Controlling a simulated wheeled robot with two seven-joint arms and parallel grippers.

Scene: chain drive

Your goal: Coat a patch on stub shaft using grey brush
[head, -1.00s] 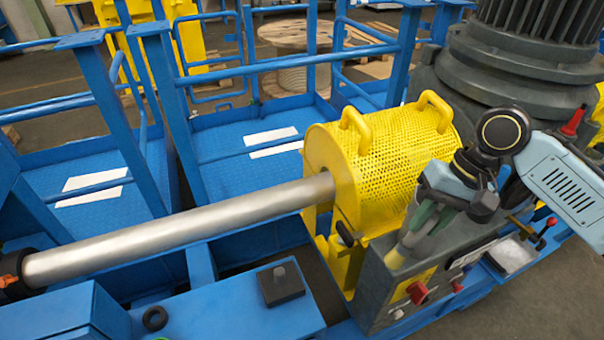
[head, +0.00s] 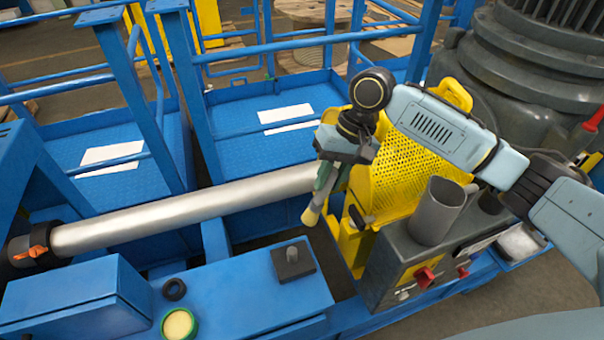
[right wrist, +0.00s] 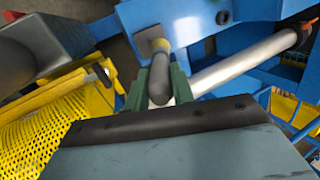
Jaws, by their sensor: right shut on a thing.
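My right gripper (head: 322,192) is shut on the grey brush (head: 310,215). The brush hangs steeply, its pale yellowish end down, above the gap at the front of the yellow guard. In the right wrist view, the brush's grey handle (right wrist: 160,82) sits between my green fingers. The long silver shaft (head: 190,213), which I take for the stub shaft, runs from a black collar at the left to the guard. My gripper overlaps its right end in the head view; I cannot tell whether the brush touches it. My left gripper is not in view.
A round pot (head: 180,323) with a green rim and pale yellow contents stands on the blue bench, by a black ring (head: 174,289). A black block with a peg (head: 293,261) lies nearby. A grey cup (head: 437,210) stands on the grey box, right of the perforated yellow guard (head: 405,165).

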